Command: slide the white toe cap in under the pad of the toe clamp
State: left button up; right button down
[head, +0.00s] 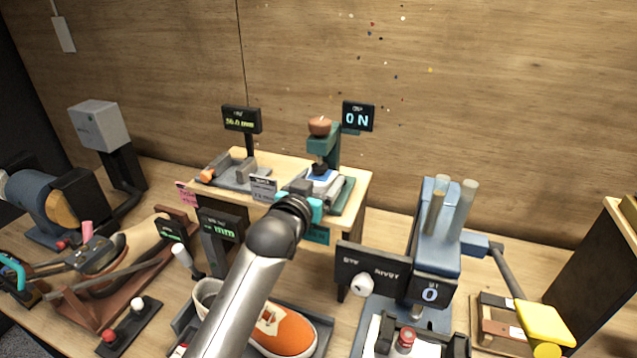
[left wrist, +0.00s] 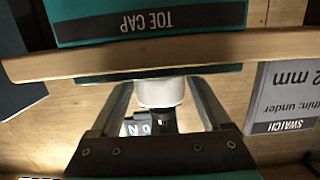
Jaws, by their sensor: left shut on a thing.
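The toe clamp (head: 322,140) is a teal-green press with a brown knob, standing on the raised wooden shelf (head: 357,185) at the back middle. Its display (head: 358,116) reads 0 N. My left gripper (head: 316,204) is at the shelf's front edge, just before the clamp. In the left wrist view, its fingers (left wrist: 163,88) are shut on the white toe cap (left wrist: 160,92). The clamp's dark stem shows beyond the cap, but I cannot tell the gap between cap and pad. The cap is hidden in the head view. My right gripper is not in view.
Left of the clamp on the shelf sits a grey gauge (head: 235,172) with its own display. An orange sneaker (head: 283,332) lies in a tray below my arm. A blue rivet press (head: 437,235) stands at the right. The teal TOE CAP label (left wrist: 150,22) hangs at the shelf front.

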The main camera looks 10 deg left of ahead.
pick_arm(q)
jog(key=o, duration=1.4)
jog(key=shift+c, duration=0.2)
jog(key=v, duration=1.5)
jog(key=shift+p, duration=0.35)
jog(key=shift+s+a, duration=0.1)
jog(key=shift+s, duration=0.05)
